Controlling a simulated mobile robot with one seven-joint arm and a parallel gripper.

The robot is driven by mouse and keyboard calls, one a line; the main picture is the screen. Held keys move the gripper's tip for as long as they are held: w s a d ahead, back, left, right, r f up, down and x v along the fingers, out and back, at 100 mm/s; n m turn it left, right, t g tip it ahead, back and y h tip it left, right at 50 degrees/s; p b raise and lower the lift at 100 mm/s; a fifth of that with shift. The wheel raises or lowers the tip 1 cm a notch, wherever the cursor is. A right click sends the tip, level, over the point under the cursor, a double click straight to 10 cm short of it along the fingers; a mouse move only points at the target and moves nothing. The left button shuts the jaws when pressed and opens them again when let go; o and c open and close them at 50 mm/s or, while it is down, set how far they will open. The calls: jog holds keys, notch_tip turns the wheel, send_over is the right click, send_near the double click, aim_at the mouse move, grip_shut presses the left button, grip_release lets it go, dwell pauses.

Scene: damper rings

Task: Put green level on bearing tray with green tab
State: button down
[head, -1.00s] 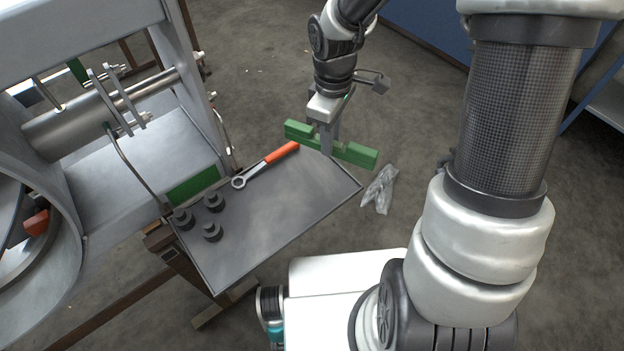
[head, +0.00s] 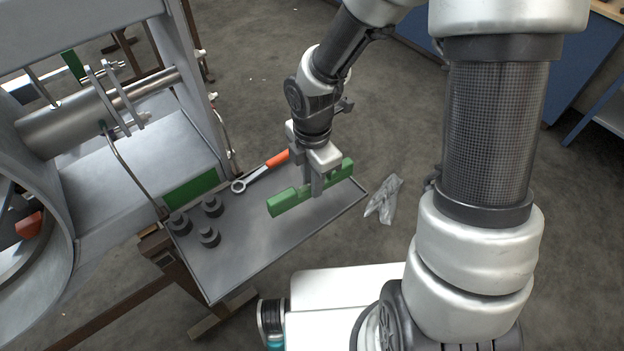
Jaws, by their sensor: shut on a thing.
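The green level (head: 288,202) is held in my gripper (head: 316,190), which is shut on it near its middle. The level appears above the right part of the bearing tray (head: 250,262), a grey flat tray with a low rim. Its long side runs from lower left to upper right. I cannot tell how large the gap between level and tray is. The green tab (head: 190,190) stands at the tray's back left edge, beside the machine.
A wrench with an orange handle (head: 276,160) lies along the tray's back edge. Several dark round pieces (head: 208,236) stand at the tray's left. The front middle of the tray is clear. A crumpled clear bag (head: 384,198) lies on the floor to the right.

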jog(key=shift+f+b, duration=2.5)
jog(key=shift+f, duration=0.8)
jog(key=c, duration=1.9)
grip_release()
jog(key=o, duration=0.5)
jog(key=shift+o, duration=0.2)
notch_tip(320, 180, up, 18)
jog(key=p, duration=0.5)
jog(key=shift+f, duration=0.25)
